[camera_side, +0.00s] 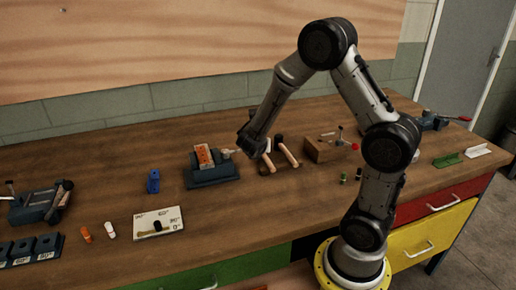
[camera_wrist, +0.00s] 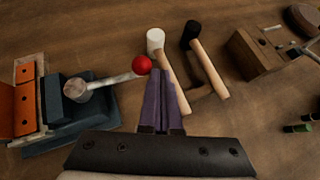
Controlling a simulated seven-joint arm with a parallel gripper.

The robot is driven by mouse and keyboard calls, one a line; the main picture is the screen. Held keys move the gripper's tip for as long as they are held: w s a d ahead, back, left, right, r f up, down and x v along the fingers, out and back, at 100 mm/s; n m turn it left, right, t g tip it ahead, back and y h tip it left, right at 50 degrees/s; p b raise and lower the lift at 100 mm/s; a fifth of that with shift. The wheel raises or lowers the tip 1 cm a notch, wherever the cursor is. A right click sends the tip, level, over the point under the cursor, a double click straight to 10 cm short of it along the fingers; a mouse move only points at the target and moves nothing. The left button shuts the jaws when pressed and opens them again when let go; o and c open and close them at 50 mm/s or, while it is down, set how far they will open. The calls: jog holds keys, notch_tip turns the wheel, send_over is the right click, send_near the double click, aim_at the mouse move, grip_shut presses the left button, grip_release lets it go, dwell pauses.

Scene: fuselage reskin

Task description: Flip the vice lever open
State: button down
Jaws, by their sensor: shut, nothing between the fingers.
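The vice (camera_side: 213,178) stands in the middle of the bench, a blue-grey body with an orange, drilled part held in it. In the wrist view the vice (camera_wrist: 98,118) is at the left, with the orange part (camera_wrist: 24,99) at the picture's edge. Its pale lever (camera_wrist: 108,82) sticks out to the right from a round hub and ends in a red knob (camera_wrist: 142,65). My gripper (camera_wrist: 162,76) has its purple fingers shut and empty, just right of the knob; I cannot tell whether they touch it. In the side view my gripper (camera_side: 250,148) is low, right of the vice.
Two hammers (camera_wrist: 205,68) lie right of my fingers. A wooden block (camera_wrist: 256,52) with small tools is further right. Other vices stand at the far left (camera_side: 42,203) and back right (camera_side: 433,121). A blue piece (camera_side: 153,181) stands left of the vice.

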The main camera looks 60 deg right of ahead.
dwell(0.3)
jog(key=s+a, duration=0.3)
jog(key=shift+s+f, duration=0.15)
jog(key=shift+f, duration=0.25)
jog(key=s+a+r, duration=0.4)
jog(key=s+r, duration=0.1)
jog(key=s, duration=0.1)
jog(key=shift+a+r, duration=0.25)
jog(key=s+a+r+m+y, duration=0.2)
jog(key=s+r+m, duration=0.3)
jog(key=r+m, duration=0.3)
jog(key=s+a+m+t+y, duration=0.1)
jog(key=s+a+m+y, duration=0.3)
jog(key=a+m+y, duration=0.4)
jog(key=a+m, duration=0.5)
jog(key=m, duration=0.1)
jog(key=shift+s+a+t, duration=0.15)
jog(key=shift+a+t, duration=0.15)
jog(key=shift+t, duration=0.1)
